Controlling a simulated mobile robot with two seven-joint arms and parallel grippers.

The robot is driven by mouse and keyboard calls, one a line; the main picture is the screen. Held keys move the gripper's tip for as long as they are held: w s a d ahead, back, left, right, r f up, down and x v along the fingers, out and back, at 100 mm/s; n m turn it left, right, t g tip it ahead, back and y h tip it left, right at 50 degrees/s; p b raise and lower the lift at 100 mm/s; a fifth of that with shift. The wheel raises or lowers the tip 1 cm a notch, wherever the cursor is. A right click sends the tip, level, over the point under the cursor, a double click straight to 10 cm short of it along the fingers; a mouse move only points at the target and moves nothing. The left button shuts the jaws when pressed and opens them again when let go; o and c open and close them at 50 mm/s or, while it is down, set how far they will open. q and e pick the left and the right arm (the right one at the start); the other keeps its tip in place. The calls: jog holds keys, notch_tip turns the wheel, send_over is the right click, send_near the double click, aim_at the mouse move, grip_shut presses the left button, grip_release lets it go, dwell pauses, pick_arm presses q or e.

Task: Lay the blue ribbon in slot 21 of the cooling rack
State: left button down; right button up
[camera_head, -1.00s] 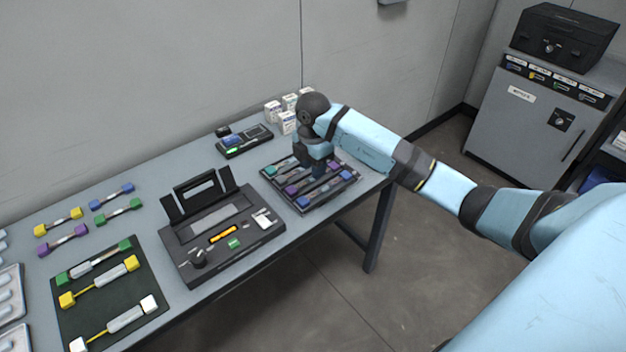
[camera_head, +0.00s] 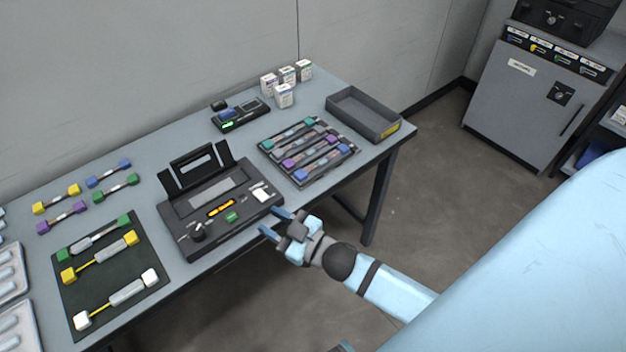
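The cooling rack (camera_head: 279,170) lies on the right part of the table and holds several ribbons side by side. A ribbon with blue end blocks (camera_head: 302,176) lies in its front row, nearest the table's front edge. Slot numbers are too small to read. Another blue-ended ribbon (camera_head: 109,174) lies on the table at the back left. My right gripper (camera_head: 269,221) is open and empty at the table's front edge, by the right front corner of the splicer and apart from the rack. My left gripper is not in view.
The black splicer (camera_head: 178,238) stands left of the rack with its lid up. An empty grey tray (camera_head: 345,112) is behind the rack to the right. Small white boxes (camera_head: 284,96) and a small device (camera_head: 241,117) stand behind. A dark mat (camera_head: 95,298) with ribbons lies front left.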

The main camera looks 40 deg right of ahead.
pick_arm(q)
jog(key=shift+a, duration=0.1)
pick_arm(e)
jog(key=s+d+f+m+g+h, duration=0.1)
jog(key=s+f+m+g+h, duration=0.3)
jog(key=s+f, duration=0.8)
jog(key=g, duration=0.2)
jog(key=shift+s+f+m+g+h, duration=0.2)
jog(key=shift+s+m+g+h, duration=0.1)
jog(key=shift+s+m+g, duration=0.1)
